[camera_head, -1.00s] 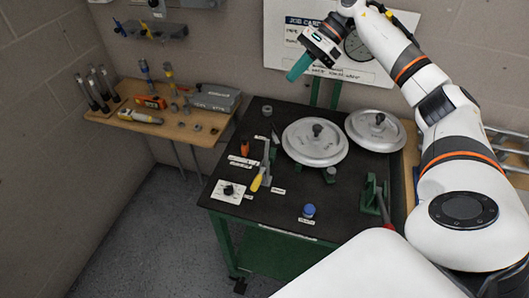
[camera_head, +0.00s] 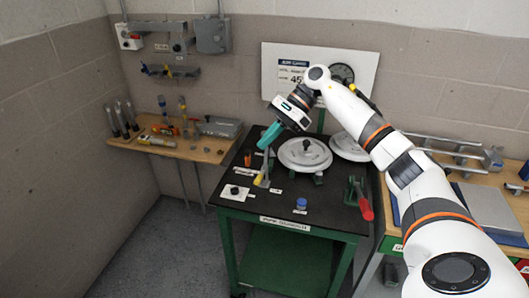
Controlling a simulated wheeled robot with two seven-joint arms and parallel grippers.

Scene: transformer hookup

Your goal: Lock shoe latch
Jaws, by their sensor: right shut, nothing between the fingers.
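My right gripper (camera_head: 270,136) has teal fingers, shut and empty. In the picture it is over the back left of the black-topped table (camera_head: 320,222), above the yellow-handled lever (camera_head: 262,180); its height above the table is hard to judge. That lever stands upright next to small labels. A second lever with a red handle (camera_head: 366,208) sits on a green bracket (camera_head: 352,190) at the table's right; its handle tilts down towards the front. I cannot tell which lever is the shoe latch, or whether either is locked. My left gripper is out of view.
Two round metal lids, a nearer one (camera_head: 305,155) and a farther one (camera_head: 350,147), take the table's back. A blue-capped item (camera_head: 301,204) and a white dial plate (camera_head: 234,193) lie at the front. A wooden shelf (camera_head: 180,148) with tools is at left.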

